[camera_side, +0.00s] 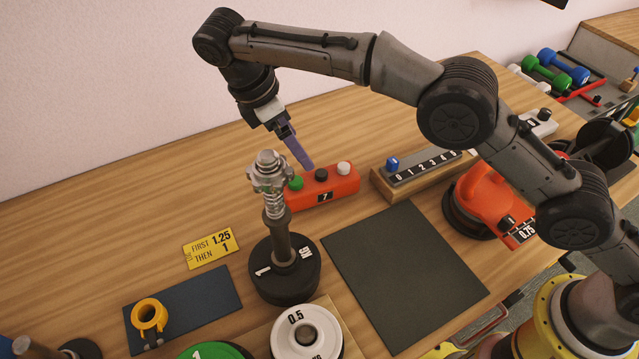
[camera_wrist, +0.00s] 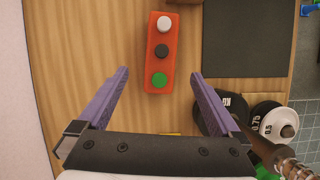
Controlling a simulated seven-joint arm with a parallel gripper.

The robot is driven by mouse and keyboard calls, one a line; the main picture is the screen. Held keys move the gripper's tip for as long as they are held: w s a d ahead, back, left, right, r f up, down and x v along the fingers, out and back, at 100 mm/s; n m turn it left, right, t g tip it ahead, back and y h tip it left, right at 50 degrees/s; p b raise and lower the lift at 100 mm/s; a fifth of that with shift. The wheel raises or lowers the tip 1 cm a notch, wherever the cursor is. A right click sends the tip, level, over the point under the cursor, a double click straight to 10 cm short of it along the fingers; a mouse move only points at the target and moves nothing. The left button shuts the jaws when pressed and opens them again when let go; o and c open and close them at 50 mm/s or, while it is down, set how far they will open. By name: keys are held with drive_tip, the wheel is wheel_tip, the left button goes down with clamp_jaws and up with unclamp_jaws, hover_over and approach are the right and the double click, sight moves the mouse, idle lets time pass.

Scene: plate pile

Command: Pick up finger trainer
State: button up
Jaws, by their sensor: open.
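The likely finger trainer is an orange block (camera_side: 335,184) with green, black and white round buttons on top and a black label reading 7. It lies on the wooden table behind the metal post. My gripper (camera_side: 303,160) is open and empty above its green-button end, fingers pointing down. In the wrist view the orange block (camera_wrist: 161,35) lies lengthwise, with its green end between and just ahead of the purple fingers (camera_wrist: 159,74). The fingers appear apart from it. Its underside is hidden.
A tall metal post with a spring (camera_side: 275,205) on black weights stands close in front. A wooden number rail (camera_side: 425,172) is right of the block. Table behind the block is clear.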

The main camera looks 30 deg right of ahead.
sight(317, 174)
drive_tip(key=x, duration=0.8)
drive_tip(key=shift+s+x, duration=0.2)
drive_tip(key=shift+x, duration=2.5)
drive_tip(key=shift+c, duration=0.3)
drive_tip(key=shift+a, duration=0.1)
drive_tip(key=c, duration=1.4)
clamp_jaws()
drive_tip(key=shift+r, duration=0.15)
